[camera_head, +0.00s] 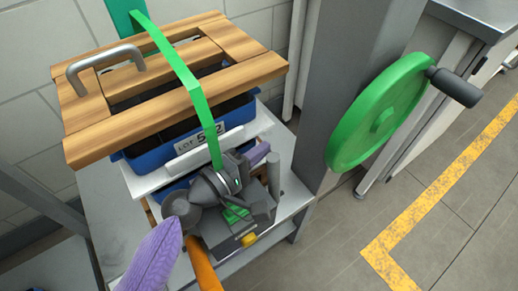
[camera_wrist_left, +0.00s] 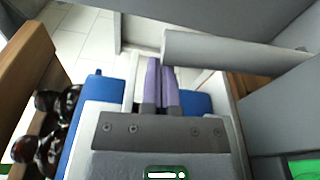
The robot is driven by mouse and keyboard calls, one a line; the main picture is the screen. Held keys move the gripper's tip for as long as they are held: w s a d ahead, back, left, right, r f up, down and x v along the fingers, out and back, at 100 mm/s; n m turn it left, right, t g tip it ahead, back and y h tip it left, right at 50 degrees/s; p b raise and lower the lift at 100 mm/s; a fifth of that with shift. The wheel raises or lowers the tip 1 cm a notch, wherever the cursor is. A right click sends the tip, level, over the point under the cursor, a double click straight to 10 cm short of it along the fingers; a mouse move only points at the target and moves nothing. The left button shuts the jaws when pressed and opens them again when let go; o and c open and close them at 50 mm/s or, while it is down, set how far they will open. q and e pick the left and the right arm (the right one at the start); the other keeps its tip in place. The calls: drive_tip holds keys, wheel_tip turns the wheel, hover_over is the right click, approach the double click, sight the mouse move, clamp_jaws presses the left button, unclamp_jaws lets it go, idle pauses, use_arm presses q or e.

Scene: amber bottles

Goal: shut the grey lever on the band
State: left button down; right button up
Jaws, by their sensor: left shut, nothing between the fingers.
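The green band (camera_head: 182,72) runs over the wooden frame and down the front, where my arm hides its lower end. The grey lever (camera_head: 273,172) appears as a pale grey bar just right of my left fingers. In the left wrist view the lever (camera_wrist_left: 240,52) lies across the upper right, its free end near the fingertips; contact cannot be told. My left gripper (camera_head: 260,152) is shut and empty, its purple fingers together in the left wrist view (camera_wrist_left: 161,70). The buckle is mostly hidden behind my wrist. My right gripper is in neither view.
The wooden frame (camera_head: 85,115) lies on a blue crate (camera_head: 135,171) with a lot label, on a grey stand (camera_head: 110,212). Dark amber bottles (camera_wrist_left: 48,140) show at left in the wrist view. A green handwheel (camera_head: 365,115) sits by a grey pillar (camera_head: 345,60). Floor at right is clear.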

sight(275, 169)
use_arm(q)
drive_tip(key=shift+m, duration=0.8)
drive_tip(key=s+d, duration=0.1)
drive_tip(key=s, duration=0.1)
drive_tip(key=s+d, duration=0.1)
drive_tip(key=s, duration=0.1)
drive_tip(key=shift+d+r+p, duration=0.3)
drive_tip(key=shift+d+r, duration=0.05)
drive_tip(key=shift+s+d, duration=0.2)
drive_tip(key=shift+f, duration=0.1)
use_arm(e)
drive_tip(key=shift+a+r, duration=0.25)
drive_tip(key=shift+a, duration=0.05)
